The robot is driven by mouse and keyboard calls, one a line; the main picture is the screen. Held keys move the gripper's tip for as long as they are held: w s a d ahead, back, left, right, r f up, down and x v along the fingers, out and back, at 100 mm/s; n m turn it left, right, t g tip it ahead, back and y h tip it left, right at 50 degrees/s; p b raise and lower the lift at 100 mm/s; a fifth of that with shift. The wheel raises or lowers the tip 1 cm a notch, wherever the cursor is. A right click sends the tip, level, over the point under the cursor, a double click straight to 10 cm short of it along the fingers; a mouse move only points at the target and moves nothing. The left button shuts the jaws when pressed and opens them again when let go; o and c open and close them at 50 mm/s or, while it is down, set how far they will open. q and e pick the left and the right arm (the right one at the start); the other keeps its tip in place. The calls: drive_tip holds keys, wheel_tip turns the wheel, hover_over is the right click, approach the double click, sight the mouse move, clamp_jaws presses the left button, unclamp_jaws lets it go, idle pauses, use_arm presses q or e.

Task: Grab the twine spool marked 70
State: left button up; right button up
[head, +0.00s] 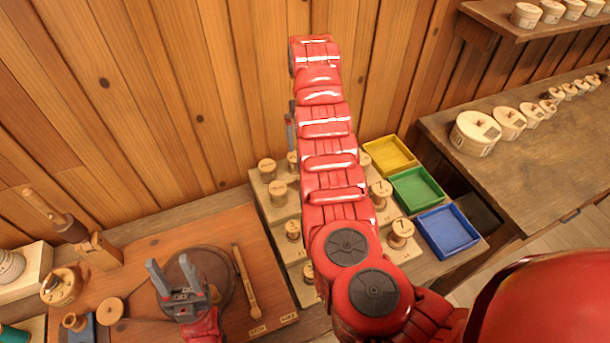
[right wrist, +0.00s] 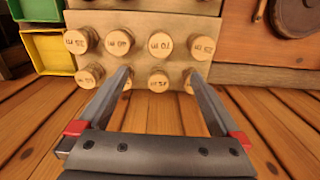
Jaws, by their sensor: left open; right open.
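Turned wooden spools stand in rows on a stepped pale rack (head: 278,212). In the right wrist view, the upper row's third spool (right wrist: 160,45) has an upside-down marking that seems to read 70. My right gripper (right wrist: 158,76) is open and empty, its fingers pointing at the rack. A lower-row spool (right wrist: 158,81) shows between the fingertips, its marking unclear. In the head view my right arm covers the rack's middle and most of that gripper. My left gripper (head: 173,278) is open and empty over a dark round disc (head: 222,268).
Yellow (head: 390,154), green (head: 416,190) and blue (head: 447,231) trays lie right of the rack. A red-brown board (head: 160,240) with a wooden tool (head: 246,280) is on its left. A plank wall (head: 200,90) stands behind. Round boxes (head: 475,133) line the right bench.

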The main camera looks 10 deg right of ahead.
drive_tip(key=f, duration=0.6)
drive_tip(key=f+b, duration=0.1)
drive_tip(key=f, duration=0.2)
drive_tip(key=shift+s+f, duration=0.25)
drive_tip(key=shift+f, duration=0.05)
drive_tip(key=shift+f+p, duration=0.3)
drive_tip(key=shift+p, duration=0.35)
drive_tip(key=shift+f, duration=0.55)
wheel_tip(320, 180, down, 3)
drive_tip(key=p, duration=0.3)
drive_tip(key=shift+r, duration=0.15)
drive_tip(key=shift+f, duration=1.3)
drive_tip(key=c, duration=1.4)
